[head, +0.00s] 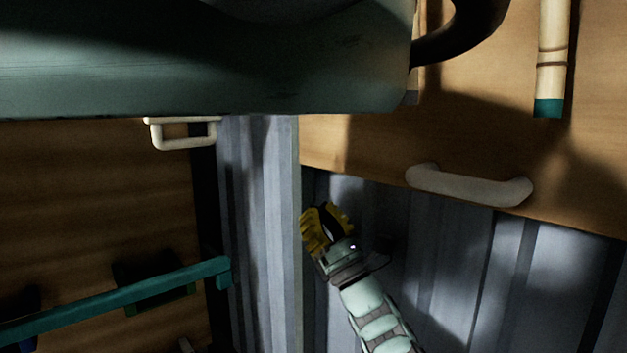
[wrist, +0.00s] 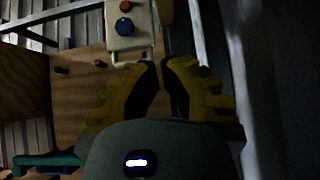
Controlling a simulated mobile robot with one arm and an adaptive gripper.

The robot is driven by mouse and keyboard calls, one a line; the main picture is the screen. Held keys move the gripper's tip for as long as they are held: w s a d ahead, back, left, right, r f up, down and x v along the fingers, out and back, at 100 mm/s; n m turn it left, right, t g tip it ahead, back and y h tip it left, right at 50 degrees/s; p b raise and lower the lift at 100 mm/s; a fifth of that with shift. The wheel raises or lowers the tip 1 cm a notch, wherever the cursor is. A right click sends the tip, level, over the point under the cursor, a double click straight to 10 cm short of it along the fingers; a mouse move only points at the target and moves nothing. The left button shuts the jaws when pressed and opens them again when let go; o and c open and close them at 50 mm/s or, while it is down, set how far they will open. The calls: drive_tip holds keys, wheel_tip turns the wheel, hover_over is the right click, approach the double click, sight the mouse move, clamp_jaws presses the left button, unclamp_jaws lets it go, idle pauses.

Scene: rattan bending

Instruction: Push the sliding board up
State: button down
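A wooden board (head: 450,130) fills the upper right of the head view, with a pale handle (head: 470,186) along its lower edge. I take this to be the sliding board, though the frames do not confirm it. My gripper (head: 322,224) is below and left of that handle, apart from it, in front of grey corrugated metal. In the wrist view my gripper (wrist: 160,66) shows yellow fingers with dark pads close together and nothing visible between them.
A bamboo-like pole (head: 550,55) with a teal end lies over the board. A control box (wrist: 128,28) with red and blue buttons shows in the wrist view.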

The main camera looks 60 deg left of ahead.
drive_tip(key=r+p, duration=0.2)
drive_tip(key=p, duration=0.2)
drive_tip(key=a+r+p, duration=0.1)
drive_tip(key=r+p, duration=0.2)
drive_tip(key=p, duration=0.1)
drive_tip(key=shift+s+a+r+p, duration=0.2)
drive_tip(key=shift+r+p, duration=0.05)
drive_tip(key=shift+p, duration=0.05)
drive_tip(key=shift+w+f, duration=0.1)
drive_tip(key=shift+f, duration=0.05)
